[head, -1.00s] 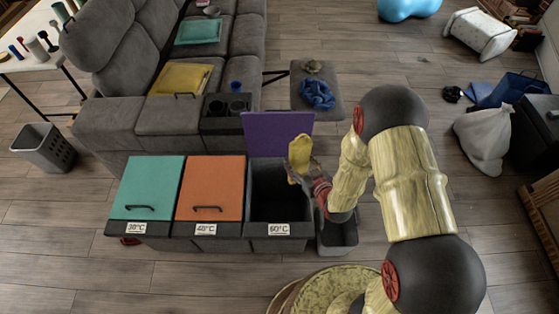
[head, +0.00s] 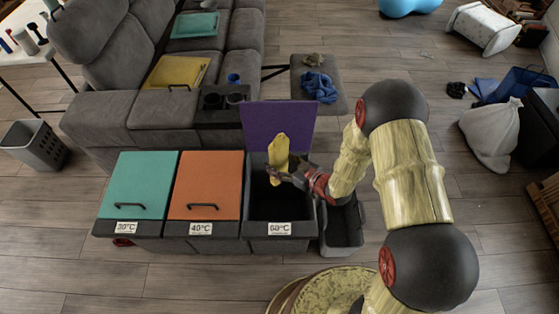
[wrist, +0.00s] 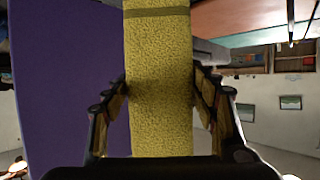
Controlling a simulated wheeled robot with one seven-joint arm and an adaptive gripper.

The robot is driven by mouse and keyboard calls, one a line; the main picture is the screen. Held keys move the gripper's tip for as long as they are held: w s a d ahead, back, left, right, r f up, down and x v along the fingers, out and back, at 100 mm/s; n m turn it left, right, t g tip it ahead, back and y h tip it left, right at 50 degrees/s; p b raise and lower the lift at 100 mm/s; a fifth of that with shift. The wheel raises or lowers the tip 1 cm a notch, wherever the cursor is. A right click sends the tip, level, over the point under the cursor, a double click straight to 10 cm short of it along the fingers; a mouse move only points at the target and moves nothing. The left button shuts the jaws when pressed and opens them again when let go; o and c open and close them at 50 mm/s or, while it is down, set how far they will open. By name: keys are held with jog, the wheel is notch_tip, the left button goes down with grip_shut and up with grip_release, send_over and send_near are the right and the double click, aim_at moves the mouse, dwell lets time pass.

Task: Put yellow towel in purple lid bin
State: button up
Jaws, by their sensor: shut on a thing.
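The yellow towel (head: 279,156) is held upright in my gripper (head: 272,175), which is shut on it. In the wrist view the towel (wrist: 160,80) shows between the two fingers as a textured yellow strip with a darker band. The purple lid (head: 278,127) stands raised at the back of the right-hand bin (head: 281,232), labelled 60°C. It also fills the left of the wrist view (wrist: 65,80). The bin is open and dark inside. In the head view the towel and gripper appear over the bin's opening; their exact height above it is hard to tell.
Bins with a teal lid (head: 138,184) and an orange lid (head: 206,184) stand shut to the left. A small grey open container (head: 343,226) sits right of the purple lid bin, below my arm. The grey sofa (head: 160,108) is behind the bins.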

notch_tip(320, 180, down, 8)
jog(key=b, duration=0.5)
jog(key=shift+r, duration=0.1)
jog(key=o, duration=1.3)
jog(key=shift+o, duration=0.2)
jog(key=v, duration=1.2)
